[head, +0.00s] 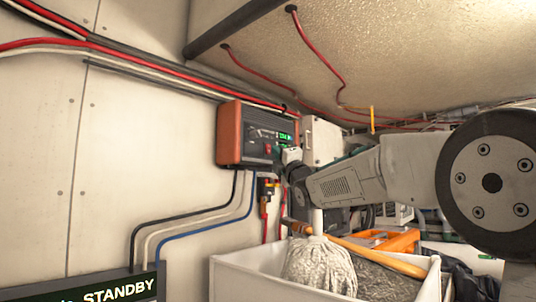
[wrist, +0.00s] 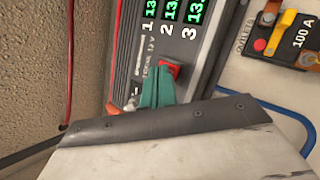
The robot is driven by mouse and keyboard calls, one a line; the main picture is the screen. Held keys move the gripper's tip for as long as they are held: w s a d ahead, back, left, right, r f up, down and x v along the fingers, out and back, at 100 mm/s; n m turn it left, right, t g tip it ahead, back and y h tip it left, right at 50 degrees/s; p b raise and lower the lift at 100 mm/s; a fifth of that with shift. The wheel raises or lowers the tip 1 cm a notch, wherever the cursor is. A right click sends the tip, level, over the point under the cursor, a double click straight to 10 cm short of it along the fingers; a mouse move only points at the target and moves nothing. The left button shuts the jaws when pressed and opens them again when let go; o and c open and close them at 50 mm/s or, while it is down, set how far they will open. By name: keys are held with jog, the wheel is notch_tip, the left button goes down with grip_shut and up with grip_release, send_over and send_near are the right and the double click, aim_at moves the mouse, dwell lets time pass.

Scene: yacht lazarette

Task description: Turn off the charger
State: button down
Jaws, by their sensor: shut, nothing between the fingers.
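The charger (head: 230,133) is an orange-sided box with a dark front, mounted on the wall in the head view. Its green display (head: 284,137) is lit; in the wrist view several rows of green digits (wrist: 167,10) show beside the numbers 1, 2 and 3. A red switch (wrist: 172,66) sits on the charger's front. My gripper (wrist: 158,82) is shut and empty, its teal fingertips right at the switch and partly covering it. I cannot tell whether they touch it.
Black, white and blue cables (head: 190,222) run below the charger. A white bin (head: 240,275) with a mop head (head: 320,265) stands underneath. A grey-white box (head: 322,140) is right of the charger.

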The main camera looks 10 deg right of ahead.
jog(key=shift+w+a, duration=0.15)
jog(key=shift+w, duration=0.15)
jog(key=shift+w+a, duration=0.15)
jog(key=shift+w, duration=0.05)
dwell(0.6)
jog(key=shift+s, duration=0.1)
jog(key=shift+s+d, duration=0.4)
jog(key=shift+s, duration=0.05)
dwell(0.3)
jog(key=s+d, duration=0.3)
jog(key=s, duration=0.1)
jog(key=shift+r, duration=0.3)
dwell(0.4)
